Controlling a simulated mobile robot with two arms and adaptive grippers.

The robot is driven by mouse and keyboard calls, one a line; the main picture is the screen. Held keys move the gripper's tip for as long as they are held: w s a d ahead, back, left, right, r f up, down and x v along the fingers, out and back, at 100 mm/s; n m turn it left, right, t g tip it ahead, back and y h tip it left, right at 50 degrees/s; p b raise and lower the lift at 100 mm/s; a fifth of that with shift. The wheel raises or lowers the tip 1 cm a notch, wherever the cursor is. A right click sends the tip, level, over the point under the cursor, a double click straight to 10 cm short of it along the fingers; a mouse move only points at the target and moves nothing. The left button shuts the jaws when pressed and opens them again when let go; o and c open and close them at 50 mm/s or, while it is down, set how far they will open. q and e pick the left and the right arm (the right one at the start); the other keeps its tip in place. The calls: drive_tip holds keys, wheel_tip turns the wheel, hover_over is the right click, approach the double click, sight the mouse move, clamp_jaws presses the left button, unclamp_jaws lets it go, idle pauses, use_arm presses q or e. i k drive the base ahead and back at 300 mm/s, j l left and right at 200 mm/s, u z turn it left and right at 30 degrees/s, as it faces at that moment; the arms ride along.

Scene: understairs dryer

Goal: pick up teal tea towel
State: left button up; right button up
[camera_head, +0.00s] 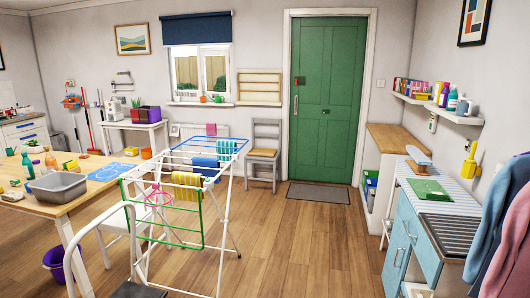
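A white folding drying rack (227,205) with blue and green rail sections stands in the middle of the floor. What looks like the teal tea towel (226,149) hangs over the rack's far right end, small in view. A blue cloth (206,163) hangs just in front and to its left. A yellow striped cloth (187,187) hangs nearer still. Neither of my grippers shows in the head view, so I cannot see whether they are open or shut.
A wooden table (88,187) with a grey tub (57,186) stands left of the rack. Wooden floor (310,240) is clear to its right. Blue cabinets (400,245) line the right side. A chair (264,150) and green door (328,100) are behind.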

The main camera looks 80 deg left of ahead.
sight(223, 144)
drive_tip(key=u, duration=3.1)
drive_tip(key=i+l+z, duration=0.35)
drive_tip(key=i, duration=0.7)
drive_tip(key=i+z, duration=0.35)
drive_tip(key=i, duration=0.65)
drive_tip(key=i+l+u, duration=0.2)
drive_tip(key=i, duration=0.35)
drive_tip(key=i+u, duration=0.15)
drive_tip(key=i, duration=0.4)
drive_tip(key=i+l+u, duration=0.2)
drive_tip(key=i, duration=0.35)
drive_tip(key=i+l+u, duration=0.15)
drive_tip(key=u, duration=0.3)
drive_tip(key=i+l+u, duration=0.55)
drive_tip(key=u, duration=0.3)
drive_tip(key=i+l+u, duration=0.1)
drive_tip(key=l+u, duration=0.75)
drive_tip(key=i, duration=0.05)
